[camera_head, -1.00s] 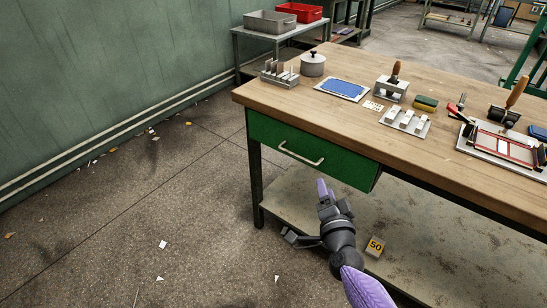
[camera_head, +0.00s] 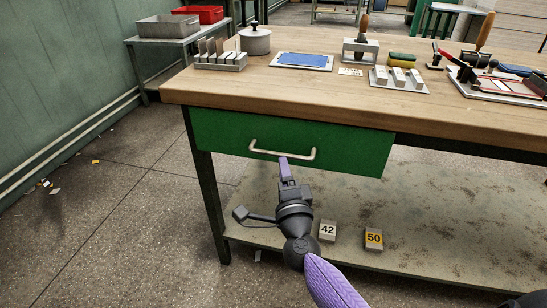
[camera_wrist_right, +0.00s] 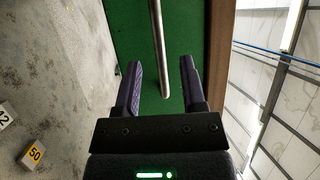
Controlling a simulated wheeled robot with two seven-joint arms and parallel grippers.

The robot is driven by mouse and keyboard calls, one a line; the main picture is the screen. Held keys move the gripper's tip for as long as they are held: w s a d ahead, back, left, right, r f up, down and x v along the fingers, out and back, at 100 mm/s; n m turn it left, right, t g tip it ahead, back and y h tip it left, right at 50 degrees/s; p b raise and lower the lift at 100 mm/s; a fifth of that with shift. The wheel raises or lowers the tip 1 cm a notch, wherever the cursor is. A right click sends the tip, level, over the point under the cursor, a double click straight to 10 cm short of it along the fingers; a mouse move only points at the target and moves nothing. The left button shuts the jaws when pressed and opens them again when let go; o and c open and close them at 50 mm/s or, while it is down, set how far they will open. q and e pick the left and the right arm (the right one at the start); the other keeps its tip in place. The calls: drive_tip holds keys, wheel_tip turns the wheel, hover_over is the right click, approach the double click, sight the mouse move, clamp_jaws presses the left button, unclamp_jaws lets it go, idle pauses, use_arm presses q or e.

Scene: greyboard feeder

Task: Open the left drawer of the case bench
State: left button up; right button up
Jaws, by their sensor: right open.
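The green left drawer (camera_head: 345,150) sits shut under the wooden top of the case bench (camera_head: 240,92). Its pale bar handle (camera_head: 282,154) runs across the front. My right gripper (camera_head: 283,163) is just in front of and slightly below the handle in the head view. In the right wrist view the open, purple-tipped fingers (camera_wrist_right: 162,80) point at the green drawer front (camera_wrist_right: 185,45). The handle (camera_wrist_right: 159,50) appears there as an upright bar lying between the fingers' lines, and I cannot tell whether it touches them. My left gripper is not in view.
The bench top holds a lidded pot (camera_head: 255,40), a slotted rack (camera_head: 221,58), a blue pad (camera_head: 302,61) and several tools. Number blocks 42 (camera_head: 328,231) and 50 (camera_head: 373,239) stand on the lower shelf (camera_head: 440,240). The floor at left is mostly clear.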

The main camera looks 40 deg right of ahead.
sight(280, 155)
drive_tip(key=b+x, duration=0.1)
drive_tip(key=x, duration=0.3)
drive_tip(key=shift+w+d+f, duration=0.1)
drive_tip(key=shift+w, duration=0.25)
drive_tip(key=shift+w+d+r, duration=0.2)
drive_tip(key=shift+w, duration=0.1)
clamp_jaws()
idle(0.4)
idle(0.3)
